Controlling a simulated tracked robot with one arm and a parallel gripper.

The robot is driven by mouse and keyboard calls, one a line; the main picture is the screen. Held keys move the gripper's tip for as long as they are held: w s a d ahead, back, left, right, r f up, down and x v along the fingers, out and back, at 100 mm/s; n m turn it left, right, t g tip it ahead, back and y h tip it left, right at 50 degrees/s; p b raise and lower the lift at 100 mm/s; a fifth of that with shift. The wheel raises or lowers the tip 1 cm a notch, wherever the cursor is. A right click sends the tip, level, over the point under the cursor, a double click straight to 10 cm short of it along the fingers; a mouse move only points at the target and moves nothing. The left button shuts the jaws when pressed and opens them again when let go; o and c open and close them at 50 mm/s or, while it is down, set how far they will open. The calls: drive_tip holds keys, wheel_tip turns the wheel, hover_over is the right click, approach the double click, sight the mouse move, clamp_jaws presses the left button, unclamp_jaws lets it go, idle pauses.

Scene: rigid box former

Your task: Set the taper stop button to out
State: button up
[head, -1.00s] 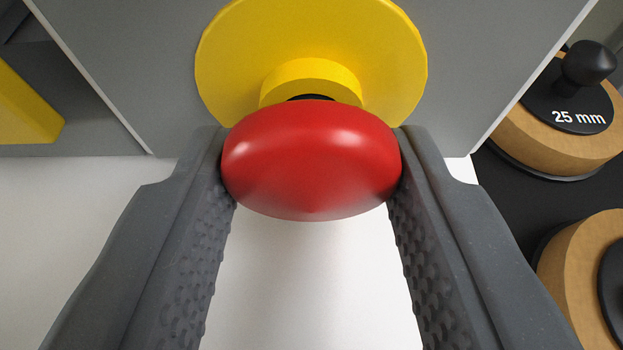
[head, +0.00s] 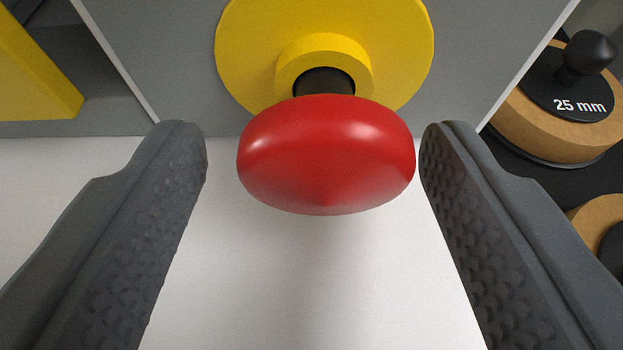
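The taper stop button (head: 326,155) is a red mushroom head in the middle of the head view. A length of its dark stem (head: 324,82) shows between the red head and the yellow collar (head: 324,52), so the head stands off from the collar. My gripper (head: 313,150) is open around the red head. The left finger is clearly apart from it; the right finger is very close to its right edge, and I cannot tell whether they touch. Nothing is held.
The yellow disc is on a grey box face (head: 480,50). To the right, a wooden disc with a black top marked "25 mm" (head: 570,95) and a knob stands on a black surface. A yellow block (head: 35,75) is at upper left. White surface below is clear.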

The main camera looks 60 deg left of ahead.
drive_tip(key=shift+d, duration=0.15)
drive_tip(key=shift+s+d+r, duration=0.1)
drive_tip(key=shift+d+r, duration=0.1)
drive_tip(key=shift+d, duration=0.05)
drive_tip(key=p+v, duration=0.1)
drive_tip(key=v, duration=1.2)
drive_tip(key=shift+f+p, duration=0.2)
drive_tip(key=shift+p, duration=0.1)
drive_tip(key=s+a+r+m+t+h+p, duration=0.1)
drive_tip(key=s+a+r+m, duration=0.15)
drive_tip(key=r, duration=0.55)
drive_tip(key=s+a+r+m+h+p, duration=0.15)
drive_tip(key=s+r, duration=0.25)
drive_tip(key=r, duration=0.4)
drive_tip(key=s+a+r+m+t+h, duration=0.1)
drive_tip(key=s+a+r+h, duration=0.15)
drive_tip(key=r, duration=0.45)
drive_tip(key=s+d+r+m+t+h+p, duration=0.2)
drive_tip(key=s+r+m+t+h, duration=0.4)
drive_tip(key=s+r, duration=1.6)
drive_tip(key=shift+d+m+p, duration=0.3)
drive_tip(key=shift+m, duration=0.1)
